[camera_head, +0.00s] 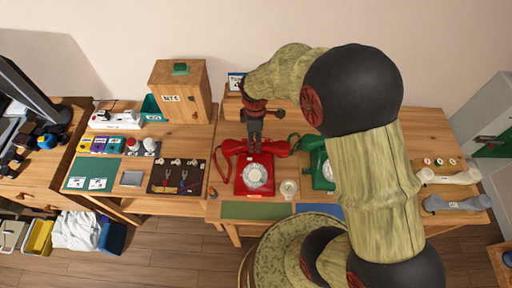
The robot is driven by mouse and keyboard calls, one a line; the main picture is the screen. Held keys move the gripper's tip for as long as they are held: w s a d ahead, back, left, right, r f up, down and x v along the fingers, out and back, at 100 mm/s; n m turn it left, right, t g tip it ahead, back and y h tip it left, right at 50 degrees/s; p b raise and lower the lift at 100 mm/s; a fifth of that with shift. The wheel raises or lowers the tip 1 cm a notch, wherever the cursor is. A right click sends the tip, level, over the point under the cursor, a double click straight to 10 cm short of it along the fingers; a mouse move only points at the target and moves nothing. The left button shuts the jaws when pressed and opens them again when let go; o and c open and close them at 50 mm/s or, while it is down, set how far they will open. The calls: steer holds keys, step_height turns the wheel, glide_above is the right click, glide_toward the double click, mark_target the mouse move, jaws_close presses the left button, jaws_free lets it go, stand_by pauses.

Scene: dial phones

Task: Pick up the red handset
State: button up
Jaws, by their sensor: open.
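A red dial phone (254,184) with a white dial stands on the middle table. The red handset (279,148) lies across its back, with its two ends showing left and right of my gripper. A red cord hangs at its left. My gripper (255,150) points down in front of the handset's middle and hides it from view. The gripper is open with nothing seen in it. Whether the fingers touch the handset or stay above it, I cannot tell.
A green phone (318,164) stands right of the red one, partly hidden by my arm. A small round item (289,189) sits between them. Pale (448,176) and grey (456,203) handsets lie at right. A wooden box (180,92) and tool mat (176,177) are at left.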

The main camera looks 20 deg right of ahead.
step_height(320, 180, down, 4)
steer(key=shift+d+f+b, duration=0.1)
steer(key=shift+f+b, duration=0.05)
steer(key=shift+b, duration=0.25)
steer(key=shift+c, duration=0.9)
jaws_close()
